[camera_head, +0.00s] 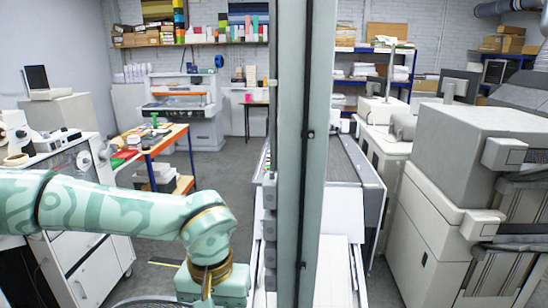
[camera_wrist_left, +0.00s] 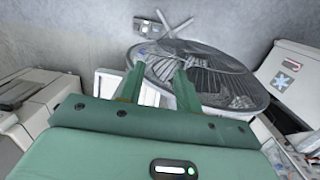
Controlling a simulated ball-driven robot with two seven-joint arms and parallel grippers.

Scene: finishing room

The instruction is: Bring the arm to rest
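My left arm (camera_head: 120,212), pale green with a swirl pattern, comes in from the left in the head view and bends down at the bottom. Its gripper fingers are out of that view. In the left wrist view my left gripper (camera_wrist_left: 158,88) shows two green fingers spread apart with nothing held between them. Beyond the fingers is a round wire-grille thing (camera_wrist_left: 215,75), like a fan; I cannot tell whether a finger touches it. My right arm and right gripper are in neither view.
A white cabinet (camera_head: 90,262) stands at the left, near my arm. A wooden-topped table (camera_head: 160,140) stands behind it. A large grey machine (camera_head: 470,150) fills the right. Grey floor (camera_head: 225,178) is open in the middle left. A shelf (camera_head: 200,42) lines the back wall.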

